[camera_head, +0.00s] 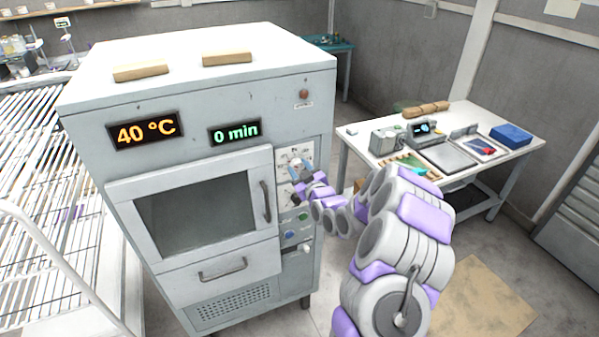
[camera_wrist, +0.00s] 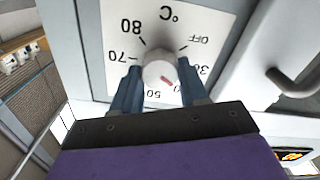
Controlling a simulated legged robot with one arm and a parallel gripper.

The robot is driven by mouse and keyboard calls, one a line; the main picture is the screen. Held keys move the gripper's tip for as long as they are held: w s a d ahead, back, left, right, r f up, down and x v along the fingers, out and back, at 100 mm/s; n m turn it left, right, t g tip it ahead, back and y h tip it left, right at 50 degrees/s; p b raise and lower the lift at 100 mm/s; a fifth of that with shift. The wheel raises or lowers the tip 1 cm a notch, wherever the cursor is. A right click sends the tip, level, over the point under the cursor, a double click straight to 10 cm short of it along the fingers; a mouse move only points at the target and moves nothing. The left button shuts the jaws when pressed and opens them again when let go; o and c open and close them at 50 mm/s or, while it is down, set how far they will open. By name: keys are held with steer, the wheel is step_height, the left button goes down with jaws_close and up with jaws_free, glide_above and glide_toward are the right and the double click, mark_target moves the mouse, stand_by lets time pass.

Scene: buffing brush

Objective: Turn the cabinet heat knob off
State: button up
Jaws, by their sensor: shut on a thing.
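The grey cabinet (camera_head: 88,108) stands in the head view with its display (camera_head: 146,130) reading 40 °C and a second display (camera_head: 235,133) reading 0 min. In the wrist view the white round heat knob (camera_wrist: 160,72) sits on a dial plate (camera_wrist: 207,22) marked OFF, 30, 50, 70, 80 and °C, upside down. Its red mark points to the lower right, between the 50 and 30 labels. My gripper (camera_wrist: 159,76) is shut on the knob, one blue finger on each side. In the head view my gripper (camera_head: 303,172) covers the knob at the cabinet's right-hand panel.
The cabinet door handle (camera_head: 266,201) is just left of the control panel. Green (camera_head: 303,216) and blue (camera_head: 289,235) controls sit below my gripper. A white table (camera_head: 470,165) with devices stands to the right. A wire rack (camera_head: 35,190) stands to the left.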

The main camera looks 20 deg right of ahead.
steer(key=n+b, duration=0.1)
steer(key=n, duration=0.1)
steer(key=n+b, duration=0.1)
steer(key=b, duration=0.1)
steer(key=shift+f+n, duration=0.2)
steer(key=shift+n, duration=0.2)
steer(key=n+b, duration=0.3)
steer(key=b, duration=0.1)
steer(key=shift+f+n, duration=0.1)
steer(key=shift+n, duration=0.2)
steer(key=n+b, duration=0.5)
steer(key=shift+b, duration=0.35)
steer(key=shift+f+n+b, duration=0.1)
steer(key=shift+n+b, duration=1.1)
steer(key=shift+n, duration=0.2)
steer(key=o, duration=0.7)
steer(key=shift+a, duration=0.1)
steer(key=o, duration=0.4)
steer(key=shift+a, duration=0.1)
steer(key=shift+c, duration=0.2)
steer(key=shift+r, duration=0.2)
